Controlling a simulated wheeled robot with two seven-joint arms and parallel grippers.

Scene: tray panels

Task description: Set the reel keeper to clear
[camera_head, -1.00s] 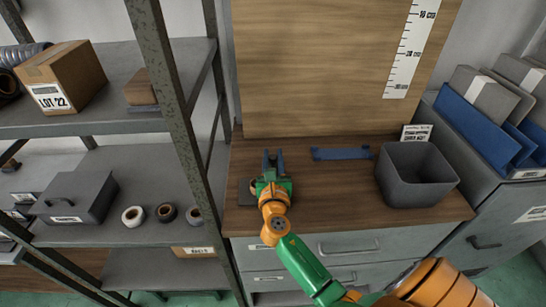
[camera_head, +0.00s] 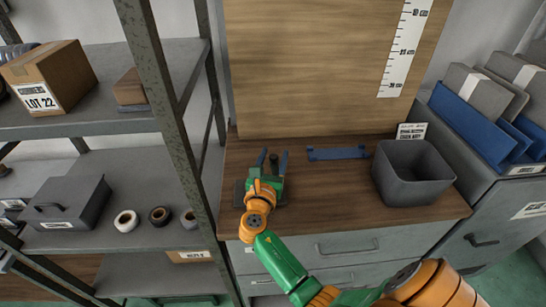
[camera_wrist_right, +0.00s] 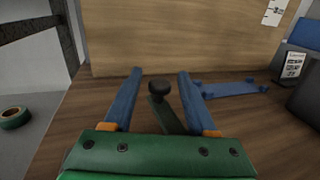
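The reel keeper appears to be the dark device on the wooden counter under my right gripper; a dark lever (camera_wrist_right: 166,115) with a round black knob (camera_wrist_right: 158,87) rises from it. The knob also shows in the head view (camera_head: 273,158). My right gripper (camera_wrist_right: 160,85) is open, with its two blue fingers on either side of the lever and a gap on both sides. My left gripper is not in view.
A blue bracket (camera_head: 337,153) lies on the counter right of the gripper, and a grey bin (camera_head: 412,172) stands farther right. A metal shelf post (camera_head: 165,110) rises at the left. A wooden panel (camera_head: 310,70) stands behind.

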